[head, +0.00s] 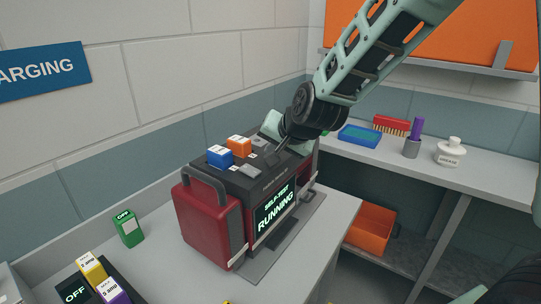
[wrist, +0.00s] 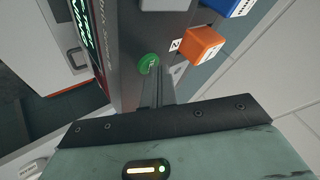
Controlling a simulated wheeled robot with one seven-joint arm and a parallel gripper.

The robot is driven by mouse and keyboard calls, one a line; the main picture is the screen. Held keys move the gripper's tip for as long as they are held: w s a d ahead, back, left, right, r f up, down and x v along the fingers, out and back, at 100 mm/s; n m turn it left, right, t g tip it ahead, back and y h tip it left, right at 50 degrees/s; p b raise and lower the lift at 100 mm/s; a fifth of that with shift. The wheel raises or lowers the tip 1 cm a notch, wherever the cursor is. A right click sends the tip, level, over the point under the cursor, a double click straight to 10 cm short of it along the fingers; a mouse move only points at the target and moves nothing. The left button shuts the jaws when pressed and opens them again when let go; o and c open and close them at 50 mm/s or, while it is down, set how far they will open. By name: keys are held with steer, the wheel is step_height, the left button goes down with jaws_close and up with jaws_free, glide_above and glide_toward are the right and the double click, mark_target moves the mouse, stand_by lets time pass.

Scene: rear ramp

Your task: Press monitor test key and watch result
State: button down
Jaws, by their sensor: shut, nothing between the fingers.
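The monitor (head: 205,222) is a red and black case with grey handles, standing on the bench. Its screen (head: 275,211) reads "SELF-TEST RUNNING" in light green letters. My gripper (head: 277,156) reaches down to the monitor's top from the upper right. In the wrist view my gripper (wrist: 158,84) is shut and empty, its fingertips right at a round green key (wrist: 148,63) on the top panel. I cannot tell whether they touch the key. The key is hidden in the head view. A blue block (head: 219,156) and an orange block (head: 239,146) sit on the top.
A green box (head: 128,228) and a dark unit marked OFF (head: 75,294) with yellow and purple blocks are on the bench at left. An orange bin (head: 370,227) is below.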

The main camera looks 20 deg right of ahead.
steer(key=shift+r+p, duration=0.45)
steer(key=shift+r, duration=0.25)
step_height(320, 180, up, 5)
steer(key=p, duration=0.4)
steer(key=shift+p, duration=0.3)
steer(key=shift+s+a, duration=0.2)
steer(key=s+a, duration=0.1)
steer(key=s+a+n+g, duration=0.1)
steer(key=s, duration=0.1)
steer(key=s+a+n+y, duration=0.1)
steer(key=shift+s+a+f+g, duration=0.3)
steer(key=shift+a+f, duration=0.1)
steer(key=s+a+f+n+g+h, duration=0.1)
steer(key=s+n+g, duration=0.2)
steer(key=s, duration=1)
steer(key=s+a+f+n+g+h, duration=0.1)
steer(key=s+n+g, duration=0.3)
steer(key=s+n, duration=0.5)
steer(key=s+f, duration=0.1)
steer(key=s, duration=0.4)
steer(key=shift+s+f+b, duration=0.2)
steer(key=shift+b, duration=0.1)
